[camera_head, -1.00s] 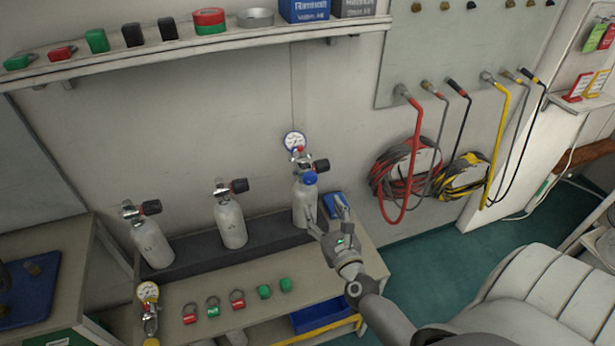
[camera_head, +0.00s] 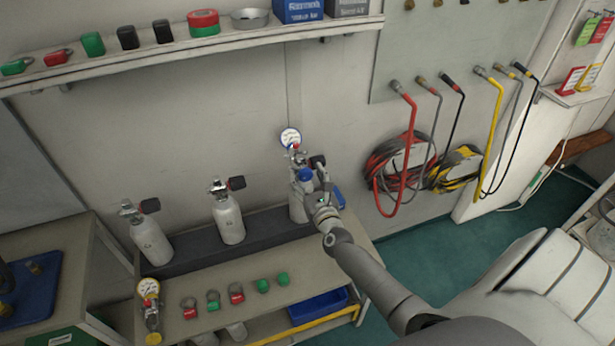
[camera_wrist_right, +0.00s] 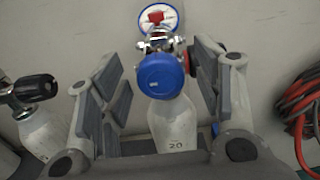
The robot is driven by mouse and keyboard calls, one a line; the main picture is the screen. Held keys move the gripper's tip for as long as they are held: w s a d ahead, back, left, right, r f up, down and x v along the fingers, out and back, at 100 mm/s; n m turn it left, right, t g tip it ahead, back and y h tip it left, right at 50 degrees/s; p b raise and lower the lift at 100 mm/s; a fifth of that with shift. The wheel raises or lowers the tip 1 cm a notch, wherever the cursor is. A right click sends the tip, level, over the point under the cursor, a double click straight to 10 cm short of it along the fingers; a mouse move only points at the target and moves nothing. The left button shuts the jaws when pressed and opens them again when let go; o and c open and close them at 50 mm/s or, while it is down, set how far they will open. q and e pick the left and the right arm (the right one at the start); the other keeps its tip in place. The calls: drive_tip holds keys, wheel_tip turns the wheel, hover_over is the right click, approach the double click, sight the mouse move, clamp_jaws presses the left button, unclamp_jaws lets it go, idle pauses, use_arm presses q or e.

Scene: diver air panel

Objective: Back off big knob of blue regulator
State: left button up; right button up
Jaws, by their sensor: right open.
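The blue regulator's big round knob (camera_head: 305,175) faces out from the top of the rightmost white cylinder (camera_head: 297,207). In the right wrist view the blue knob (camera_wrist_right: 161,76) sits between my open fingers, apart from both. A white pressure gauge (camera_head: 290,138) with a small red part stands above it. My right gripper (camera_head: 314,186) is open and empty in front of the knob; its fingers (camera_wrist_right: 160,95) show left and right of it. How deep the knob lies between the fingers is unclear. My left gripper is out of view.
Two more white cylinders (camera_head: 228,220) with black valve knobs stand to the left on the bench (camera_head: 190,275). Red and green tagged rings and caps lie in front. A second gauge regulator (camera_head: 149,300) sits at the bench's left. Coiled hoses (camera_head: 400,160) hang at the right.

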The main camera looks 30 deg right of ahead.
drive_tip(key=c, duration=1)
